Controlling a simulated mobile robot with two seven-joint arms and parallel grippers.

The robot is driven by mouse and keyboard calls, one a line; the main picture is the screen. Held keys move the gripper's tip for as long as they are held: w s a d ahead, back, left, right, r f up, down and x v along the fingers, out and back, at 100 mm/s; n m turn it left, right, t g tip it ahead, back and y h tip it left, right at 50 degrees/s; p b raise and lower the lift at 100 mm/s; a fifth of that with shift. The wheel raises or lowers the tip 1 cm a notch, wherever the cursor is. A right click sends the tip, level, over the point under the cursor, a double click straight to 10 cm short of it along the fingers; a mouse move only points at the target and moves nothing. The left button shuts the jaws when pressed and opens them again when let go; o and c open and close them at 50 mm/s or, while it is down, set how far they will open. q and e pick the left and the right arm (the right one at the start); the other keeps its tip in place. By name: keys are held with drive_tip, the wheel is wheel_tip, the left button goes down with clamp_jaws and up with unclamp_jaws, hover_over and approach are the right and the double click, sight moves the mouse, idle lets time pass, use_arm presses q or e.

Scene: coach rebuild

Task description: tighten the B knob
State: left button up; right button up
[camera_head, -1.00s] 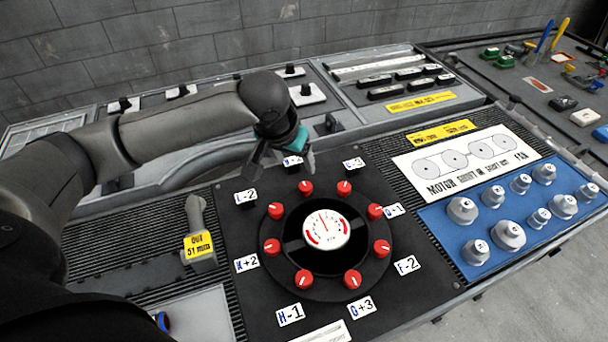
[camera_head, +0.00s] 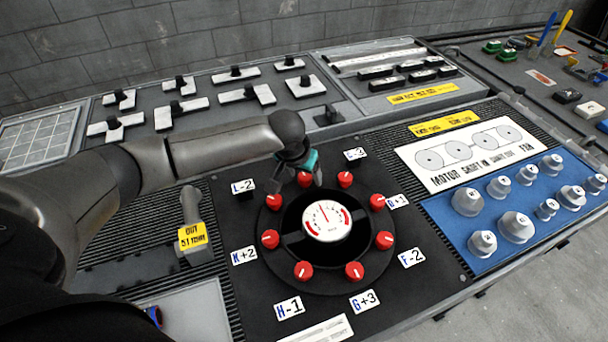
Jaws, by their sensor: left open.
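A round black plate holds a ring of several red knobs around a white dial gauge (camera_head: 326,221). Each knob has a white letter label beside it on the black panel (camera_head: 228,280). The upper knob (camera_head: 304,180), second from the left along the top, is the one by the label I take for B. That label is now hidden behind my left gripper (camera_head: 299,184). The left gripper points down, its fingers apart on either side of this knob. I cannot tell whether they touch it. My right gripper is not in view.
Neighbouring red knobs (camera_head: 345,180) (camera_head: 273,201) stand close on both sides. A grey lever with a yellow tag (camera_head: 192,236) is at left. A blue mat (camera_head: 468,234) with several grey stepped parts lies at right. Trays of parts stand behind my arm.

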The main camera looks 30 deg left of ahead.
use_arm(q)
clamp_jaws()
idle(0.6)
